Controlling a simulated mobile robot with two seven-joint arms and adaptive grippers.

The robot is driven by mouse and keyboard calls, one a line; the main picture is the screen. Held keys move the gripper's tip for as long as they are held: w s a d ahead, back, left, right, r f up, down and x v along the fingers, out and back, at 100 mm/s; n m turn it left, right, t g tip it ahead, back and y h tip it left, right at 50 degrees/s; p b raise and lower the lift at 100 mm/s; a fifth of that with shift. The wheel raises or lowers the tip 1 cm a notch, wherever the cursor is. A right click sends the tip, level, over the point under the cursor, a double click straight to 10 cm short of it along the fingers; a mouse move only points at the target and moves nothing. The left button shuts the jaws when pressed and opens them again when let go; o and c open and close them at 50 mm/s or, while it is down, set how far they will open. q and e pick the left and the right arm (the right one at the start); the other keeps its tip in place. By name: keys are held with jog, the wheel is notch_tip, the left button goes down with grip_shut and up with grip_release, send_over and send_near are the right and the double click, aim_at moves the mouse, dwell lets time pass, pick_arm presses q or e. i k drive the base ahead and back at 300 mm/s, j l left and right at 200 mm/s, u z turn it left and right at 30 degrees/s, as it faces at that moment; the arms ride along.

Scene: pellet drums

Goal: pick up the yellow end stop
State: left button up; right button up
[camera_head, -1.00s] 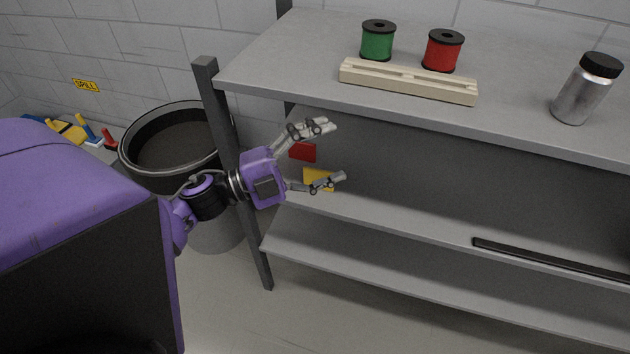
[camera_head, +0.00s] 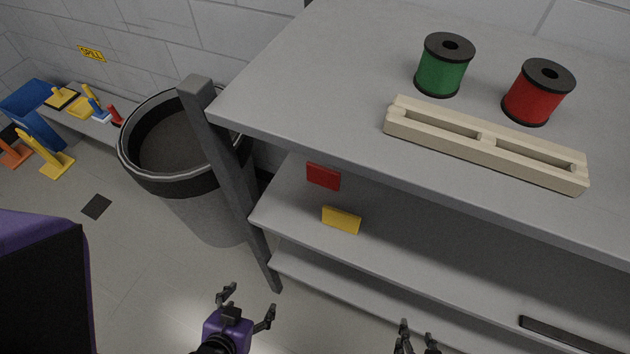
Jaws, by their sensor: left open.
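The yellow end stop (camera_head: 341,219) is a small flat block on the middle shelf, near its left end and under the top shelf. A similar red block (camera_head: 323,176) is just behind it. My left gripper (camera_head: 249,302) is open and empty at the bottom of the view, below and left of the yellow end stop and well apart from it. My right gripper (camera_head: 417,332) shows at the bottom edge, partly cut off, with its fingers apart and nothing seen between them.
The top shelf (camera_head: 300,90) overhangs the blocks and holds a green spool (camera_head: 443,66), a red spool (camera_head: 538,93) and a cream slotted bar (camera_head: 480,143). A dark post (camera_head: 235,180) stands at the shelf's left corner. A drum (camera_head: 205,205) stands left of it.

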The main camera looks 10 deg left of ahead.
aim_at(339, 219)
jog(key=i+u, duration=0.1)
jog(key=k+l+z, duration=0.15)
jog(key=k+l, duration=0.35)
jog(key=k+l+z, duration=0.2)
jog(key=k+l, duration=0.25)
jog(key=l, duration=0.15)
jog(key=i, duration=0.5)
